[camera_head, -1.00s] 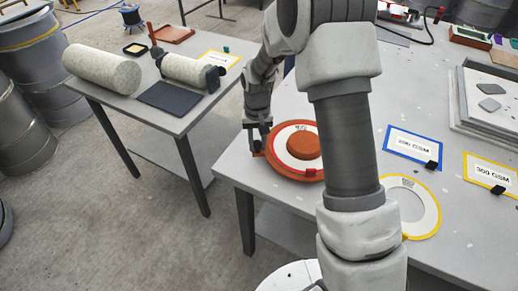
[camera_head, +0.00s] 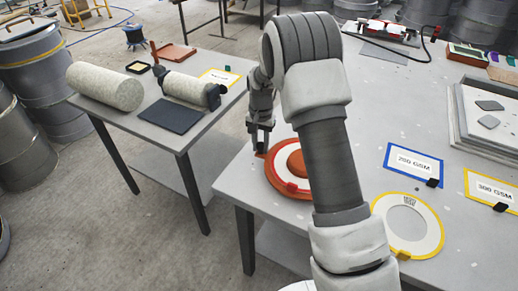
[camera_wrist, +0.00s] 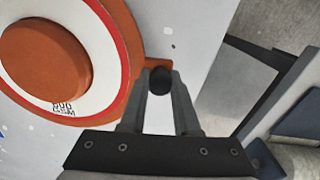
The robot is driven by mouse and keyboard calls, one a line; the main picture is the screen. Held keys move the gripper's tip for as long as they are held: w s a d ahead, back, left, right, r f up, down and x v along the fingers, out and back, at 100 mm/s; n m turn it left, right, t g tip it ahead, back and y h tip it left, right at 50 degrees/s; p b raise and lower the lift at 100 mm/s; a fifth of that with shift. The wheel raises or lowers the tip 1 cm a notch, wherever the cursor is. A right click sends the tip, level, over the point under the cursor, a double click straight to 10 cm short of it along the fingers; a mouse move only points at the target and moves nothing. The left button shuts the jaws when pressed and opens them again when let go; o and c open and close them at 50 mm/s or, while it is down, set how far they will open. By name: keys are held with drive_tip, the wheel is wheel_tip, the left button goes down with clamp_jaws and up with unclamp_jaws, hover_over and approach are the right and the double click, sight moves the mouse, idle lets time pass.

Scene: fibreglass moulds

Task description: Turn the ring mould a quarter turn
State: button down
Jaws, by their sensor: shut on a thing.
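The ring mould (camera_head: 273,174) is an orange disc with a raised orange dome and a white, red-edged ring around it. It lies flat on the grey table near its left edge. My arm hides its right part in the head view. In the wrist view the mould (camera_wrist: 45,60) fills the upper left, with printed text on the white ring. An orange tab with a black knob (camera_wrist: 160,80) sticks out from its rim. My gripper (camera_wrist: 159,77) is shut on that knob, and in the head view my gripper (camera_head: 261,150) points down at the mould's far left edge.
A yellow-edged ring sheet (camera_head: 432,235) and a blue-framed "200 GSM" card (camera_head: 413,162) lie to the right. A side table (camera_head: 190,140) with rolls stands left, across a floor gap.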

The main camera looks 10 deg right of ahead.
drive_tip(key=shift+w+d+m, duration=0.35)
drive_tip(key=shift+w+m, duration=0.25)
drive_tip(key=shift+w, duration=0.15)
drive_tip(key=shift+w+d, duration=0.1)
drive_tip(key=c, duration=0.6)
unclamp_jaws()
drive_tip(key=shift+c, duration=0.2)
wheel_tip(320, 180, up, 18)
drive_tip(key=p, duration=0.1)
drive_tip(key=shift+f, duration=0.25)
